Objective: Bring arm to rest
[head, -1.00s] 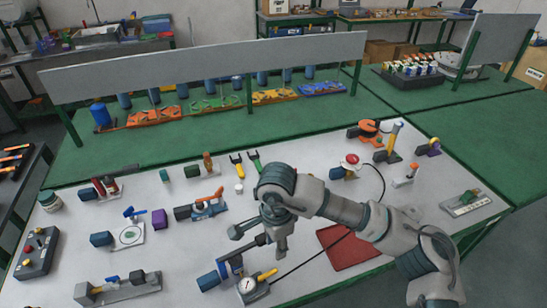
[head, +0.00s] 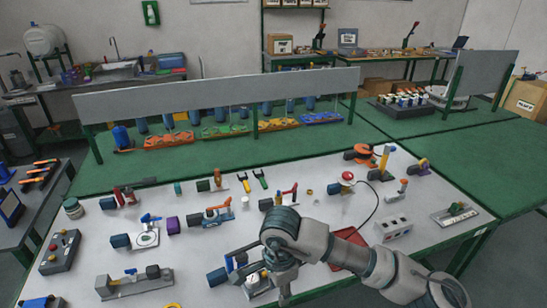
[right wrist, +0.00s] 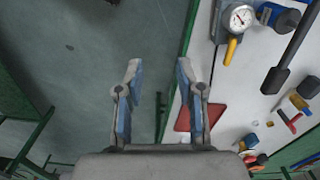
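My right arm comes in from the lower right in the head view, bent over the front of the white work panel (head: 225,262). Its right gripper (head: 285,297) points down near the panel's front edge; its fingers are barely visible there. In the right wrist view the right gripper (right wrist: 159,68) is open, its two blue-padded fingers apart with nothing between them. Below it lie grey floor (right wrist: 90,60) and the panel's edge. My left gripper is not in the head view.
A pressure gauge with a yellow lever (right wrist: 232,48) stands near the right gripper. A red mat (head: 349,252) lies partly behind my right arm. Valves and fittings cover much of the panel. A long grey board (head: 220,97) stands upright behind it.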

